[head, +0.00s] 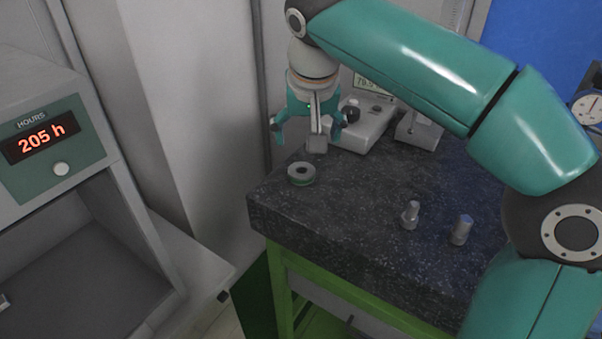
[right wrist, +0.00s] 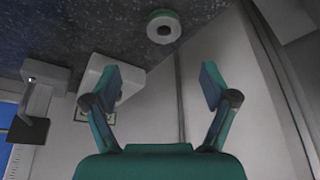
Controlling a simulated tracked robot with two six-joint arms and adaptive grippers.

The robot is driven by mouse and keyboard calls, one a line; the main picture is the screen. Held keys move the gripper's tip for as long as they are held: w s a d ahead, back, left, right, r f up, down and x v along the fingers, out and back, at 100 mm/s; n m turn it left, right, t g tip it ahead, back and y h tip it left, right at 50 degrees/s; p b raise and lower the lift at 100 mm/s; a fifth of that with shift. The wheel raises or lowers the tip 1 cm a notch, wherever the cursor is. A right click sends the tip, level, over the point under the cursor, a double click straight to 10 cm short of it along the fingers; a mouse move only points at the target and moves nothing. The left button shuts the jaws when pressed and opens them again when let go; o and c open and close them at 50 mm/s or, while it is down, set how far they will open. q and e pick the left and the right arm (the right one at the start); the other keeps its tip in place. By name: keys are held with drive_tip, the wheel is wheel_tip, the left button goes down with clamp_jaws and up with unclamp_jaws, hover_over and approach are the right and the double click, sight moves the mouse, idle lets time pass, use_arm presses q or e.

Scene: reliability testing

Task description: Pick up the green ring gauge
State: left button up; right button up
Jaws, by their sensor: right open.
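The green ring gauge (head: 301,174) lies flat near the left corner of the dark speckled stone table (head: 340,215). It has a pale top face, a dark centre hole and a green band around its side. It also shows in the right wrist view (right wrist: 164,27), beyond the fingertips. My right gripper (head: 308,128) is above and behind the ring in the head view, apart from it. Its two fingers are spread and empty, as the right wrist view (right wrist: 163,85) also shows. My left gripper is not in view.
Two small metal cylinders (head: 411,215) (head: 461,230) stand on the stone to the right. A grey instrument with a display (head: 365,122) stands behind my right gripper. A cabinet reading 205 h (head: 60,140) is at the left. Stone around the ring is clear.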

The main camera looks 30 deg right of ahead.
approach(301, 166)
drive_tip(key=f, duration=0.2)
drive_tip(key=shift+w+d+f, duration=0.1)
drive_tip(key=shift+d+f, duration=0.15)
drive_tip(key=shift+d, duration=0.1)
drive_tip(key=shift+a+x, duration=0.2)
drive_tip(key=shift+x, duration=1.3)
drive_tip(key=shift+a+x, duration=0.15)
drive_tip(key=shift+x, duration=1.3)
drive_tip(key=shift+f, duration=0.1)
drive_tip(key=c, duration=1.4)
drive_tip(key=shift+c, duration=0.5)
